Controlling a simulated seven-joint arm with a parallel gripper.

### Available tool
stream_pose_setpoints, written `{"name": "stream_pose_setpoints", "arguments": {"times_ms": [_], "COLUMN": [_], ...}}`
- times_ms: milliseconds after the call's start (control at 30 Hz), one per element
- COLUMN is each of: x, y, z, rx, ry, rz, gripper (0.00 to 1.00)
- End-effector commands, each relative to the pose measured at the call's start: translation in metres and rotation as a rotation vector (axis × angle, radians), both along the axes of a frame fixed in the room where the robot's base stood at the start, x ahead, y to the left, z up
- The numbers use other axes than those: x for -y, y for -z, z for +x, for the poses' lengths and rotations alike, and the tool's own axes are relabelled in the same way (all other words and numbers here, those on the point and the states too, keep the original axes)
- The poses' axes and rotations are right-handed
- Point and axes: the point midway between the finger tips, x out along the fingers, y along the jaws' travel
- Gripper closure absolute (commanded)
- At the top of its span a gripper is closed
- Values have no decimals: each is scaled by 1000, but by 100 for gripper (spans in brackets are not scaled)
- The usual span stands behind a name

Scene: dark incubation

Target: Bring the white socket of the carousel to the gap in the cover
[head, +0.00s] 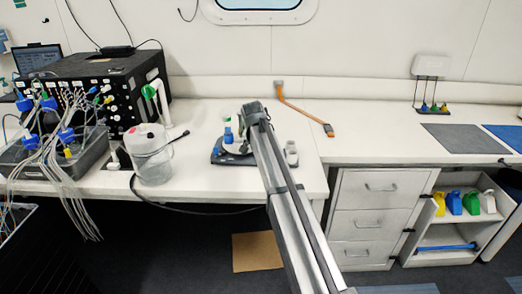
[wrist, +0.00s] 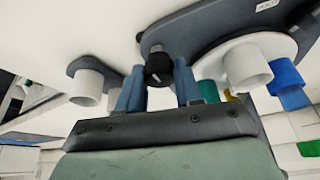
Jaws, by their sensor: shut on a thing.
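The carousel (wrist: 225,58) shows in the wrist view as a white disc against a larger dark plate (wrist: 215,22). A white cylinder (wrist: 252,66) stands out from the disc, with blue (wrist: 288,90), green (wrist: 208,90) and partly hidden yellow (wrist: 231,97) pieces around it. My gripper (wrist: 159,72) has its two blue fingers on either side of a black knob (wrist: 158,62) with a white mark and is shut on it. In the head view the carousel's dark base (head: 220,156) is partly behind my arm. I cannot make out the gap in the cover.
A white cup on a small dark base (wrist: 88,86) is beside my gripper in the wrist view. In the head view, a clear jug (head: 152,155) and a black device with cables (head: 112,90) stand left. An orange strap-like thing (head: 305,112) lies behind right.

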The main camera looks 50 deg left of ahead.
Motion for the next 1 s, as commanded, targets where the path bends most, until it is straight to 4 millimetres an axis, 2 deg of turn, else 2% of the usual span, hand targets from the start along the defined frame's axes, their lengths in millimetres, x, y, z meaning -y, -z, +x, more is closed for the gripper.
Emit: {"name": "stream_pose_setpoints", "arguments": {"times_ms": [367,400,600,667,1000], "x": [0,0,0,0,1], "y": [0,0,0,0,-6], "z": [0,0,0,0,-2], "rx": [0,0,0,0,0], "ry": [5,5,4,4,3], "rz": [1,1,1,1,0], "gripper": [96,62,43,40,40]}}
